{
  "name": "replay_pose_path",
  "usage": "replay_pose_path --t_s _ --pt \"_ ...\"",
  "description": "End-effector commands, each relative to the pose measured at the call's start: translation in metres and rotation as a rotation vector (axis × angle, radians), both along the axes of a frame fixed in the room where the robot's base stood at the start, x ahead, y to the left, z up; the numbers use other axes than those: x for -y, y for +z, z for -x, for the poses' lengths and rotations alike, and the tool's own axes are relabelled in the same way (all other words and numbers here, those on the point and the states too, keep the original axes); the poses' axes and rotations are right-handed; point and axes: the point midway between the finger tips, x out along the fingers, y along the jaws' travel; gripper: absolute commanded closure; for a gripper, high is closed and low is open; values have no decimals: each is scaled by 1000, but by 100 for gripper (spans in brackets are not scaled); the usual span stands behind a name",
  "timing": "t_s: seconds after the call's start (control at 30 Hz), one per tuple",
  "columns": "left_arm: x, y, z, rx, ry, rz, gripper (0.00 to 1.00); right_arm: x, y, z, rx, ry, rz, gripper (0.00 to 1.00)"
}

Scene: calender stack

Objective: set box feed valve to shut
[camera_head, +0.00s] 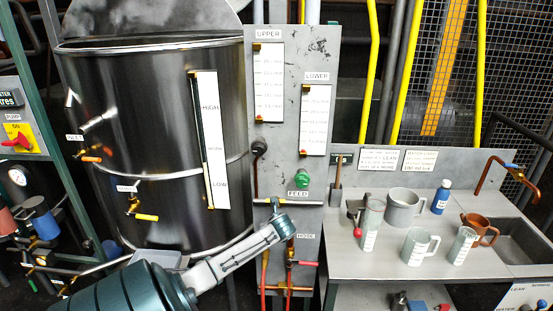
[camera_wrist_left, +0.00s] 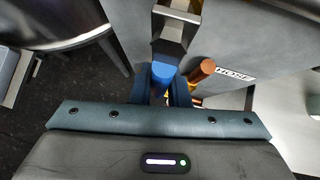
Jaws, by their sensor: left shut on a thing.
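The FEED label (camera_head: 298,194) is on the grey panel (camera_head: 314,222), below a green knob (camera_head: 302,178). My left gripper (camera_head: 283,224) reaches the panel from the lower left, just below the FEED label and left of the HOSE label (camera_head: 306,237). In the left wrist view my left gripper (camera_wrist_left: 163,88) is shut on a blue handle (camera_wrist_left: 163,74), at the lower end of a dark metal piece (camera_wrist_left: 170,47). My right gripper is not in view.
A copper-coloured cylinder (camera_wrist_left: 203,68) stands close right of my left gripper. A red-handled valve (camera_head: 302,263) is below the HOSE label. A large steel tank (camera_head: 150,200) stands left. A bench (camera_head: 375,262) with jugs and a sink is right.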

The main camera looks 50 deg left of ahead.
Motion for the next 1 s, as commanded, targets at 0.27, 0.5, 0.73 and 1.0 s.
replay_pose_path --t_s 0.27,0.5,0.73,1.0 --pt "-2 1 1 -7 0 -10 100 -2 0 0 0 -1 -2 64" --pt "-2 1 1 -7 0 -10 69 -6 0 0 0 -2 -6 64" --pt "-1 0 1 -7 0 -8 63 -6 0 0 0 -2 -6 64" --pt "7 9 5 -6 -2 -9 63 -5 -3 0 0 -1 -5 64"
